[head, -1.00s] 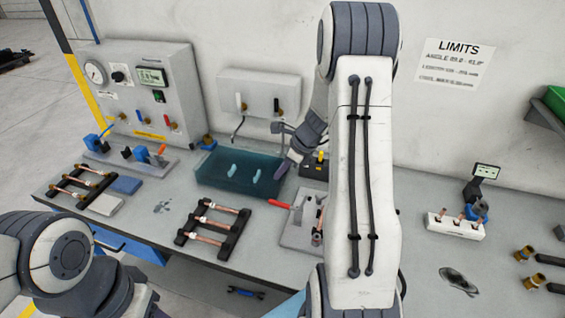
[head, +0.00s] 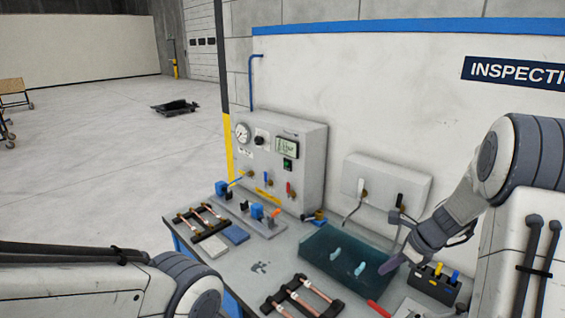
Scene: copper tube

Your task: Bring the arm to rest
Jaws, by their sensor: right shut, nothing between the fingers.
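My right arm (head: 510,150) comes in from the right edge, bent, with its forearm reaching down and left over the bench. My right gripper (head: 392,263) is shut and empty, at the right end of the dark teal tray (head: 318,262) with two light-blue handles; I cannot tell whether it touches the tray. My left arm (head: 75,285) lies across the lower left corner. Its gripper is outside the view.
The floor (head: 110,150) is open at left.

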